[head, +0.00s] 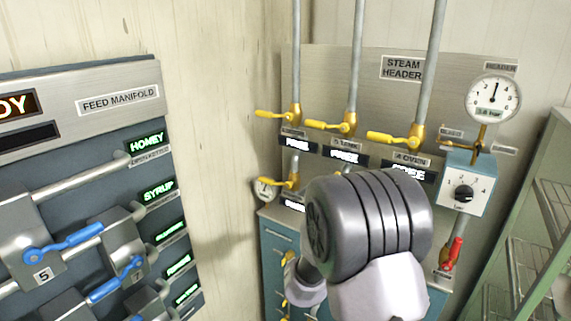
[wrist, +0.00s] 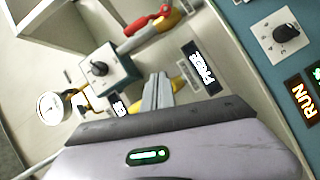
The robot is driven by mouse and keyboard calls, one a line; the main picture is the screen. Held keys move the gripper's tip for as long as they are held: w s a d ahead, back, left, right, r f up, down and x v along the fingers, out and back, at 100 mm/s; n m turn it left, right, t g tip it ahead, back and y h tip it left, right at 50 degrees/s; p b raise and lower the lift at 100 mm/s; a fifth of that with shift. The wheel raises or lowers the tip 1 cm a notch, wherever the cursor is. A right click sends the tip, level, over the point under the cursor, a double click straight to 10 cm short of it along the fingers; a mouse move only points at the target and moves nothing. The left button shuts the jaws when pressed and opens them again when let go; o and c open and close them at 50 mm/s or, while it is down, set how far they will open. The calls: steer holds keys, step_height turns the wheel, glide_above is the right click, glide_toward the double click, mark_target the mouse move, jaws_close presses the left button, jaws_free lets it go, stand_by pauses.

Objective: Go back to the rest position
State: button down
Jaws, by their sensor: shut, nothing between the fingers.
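My gripper (wrist: 158,92) shows in the wrist view, with its two fingers together and nothing visible between them. The fingers point toward the steam header panel (head: 330,75).
The feed manifold (head: 120,99) with blue-handled valves (head: 70,242) is at the left. Yellow valves (head: 332,126), a pressure gauge (head: 493,100), a knob box (head: 466,188) and a red-handled valve (head: 455,252) surround my arm. A shelf rack (head: 540,220) stands right.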

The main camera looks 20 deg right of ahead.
steer(key=w+a+r+m+t+y+b, duration=0.1)
steer(key=w+a+r+t+y, duration=0.1)
steer(key=w+a+t+y, duration=0.3)
steer(key=w+a+r+m+t+y+b, duration=0.1)
steer(key=a+r+m+t+y+b, duration=0.15)
steer(key=a, duration=0.35)
steer(key=s+a+n+y, duration=0.1)
steer(key=s+a+y, duration=0.3)
steer(key=a, duration=0.5)
steer(key=s+a+f+g+y+b, duration=0.25)
steer(key=s+a+y, duration=0.35)
steer(key=s+a, duration=0.4)
steer(key=s+f+m+g+b, duration=0.1)
steer(key=s+f+g, duration=0.2)
steer(key=s, duration=1)
steer(key=shift+s+d+f+b, duration=0.2)
steer(key=shift+d+f+b, duration=0.1)
steer(key=shift+d+b, duration=0.05)
